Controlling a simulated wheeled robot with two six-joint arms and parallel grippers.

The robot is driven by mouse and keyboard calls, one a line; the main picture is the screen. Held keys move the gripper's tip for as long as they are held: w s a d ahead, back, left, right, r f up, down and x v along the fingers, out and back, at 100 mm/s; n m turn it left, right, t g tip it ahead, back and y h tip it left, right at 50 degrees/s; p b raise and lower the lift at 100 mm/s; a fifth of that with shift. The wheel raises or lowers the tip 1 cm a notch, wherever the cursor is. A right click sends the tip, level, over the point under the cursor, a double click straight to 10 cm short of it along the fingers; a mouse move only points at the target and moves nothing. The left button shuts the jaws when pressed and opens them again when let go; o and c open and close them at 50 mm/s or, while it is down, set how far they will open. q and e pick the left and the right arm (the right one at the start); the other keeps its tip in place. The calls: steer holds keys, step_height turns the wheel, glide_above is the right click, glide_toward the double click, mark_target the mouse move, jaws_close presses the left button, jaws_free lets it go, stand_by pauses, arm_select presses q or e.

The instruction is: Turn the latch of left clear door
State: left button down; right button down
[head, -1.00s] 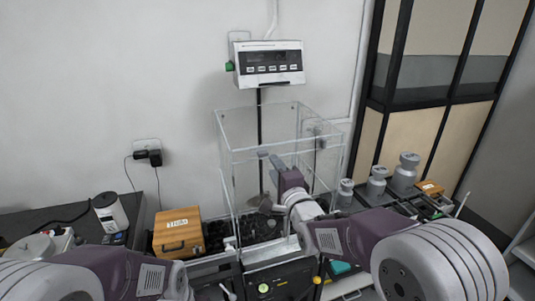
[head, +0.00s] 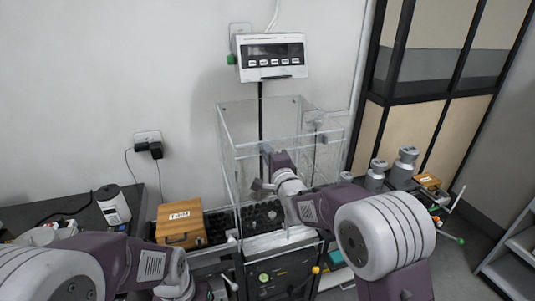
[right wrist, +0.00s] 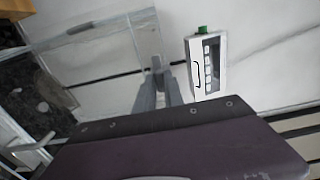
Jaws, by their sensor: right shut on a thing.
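The clear case (head: 226,150) stands against the wall, and its thin transparent panels make the left clear door hard to tell apart. My right gripper (head: 265,149) is at the upper front of the case with its fingers close together. In the right wrist view its grey fingers (right wrist: 158,80) point away and meet at a clear panel (right wrist: 138,40). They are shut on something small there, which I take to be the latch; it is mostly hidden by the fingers.
A display box (head: 271,57) hangs on a pole behind the case. A wooden box (head: 180,226) stands left of the case. Metal weights (head: 404,165) stand to its right.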

steer(key=shift+f, duration=0.1)
steer(key=shift+d+n+b, duration=0.1)
steer(key=shift+n+b, duration=6.6)
steer(key=shift+n, duration=2.3)
steer(key=shift+r, duration=0.2)
steer(key=c, duration=1.4)
jaws_free()
steer(key=shift+c, duration=0.2)
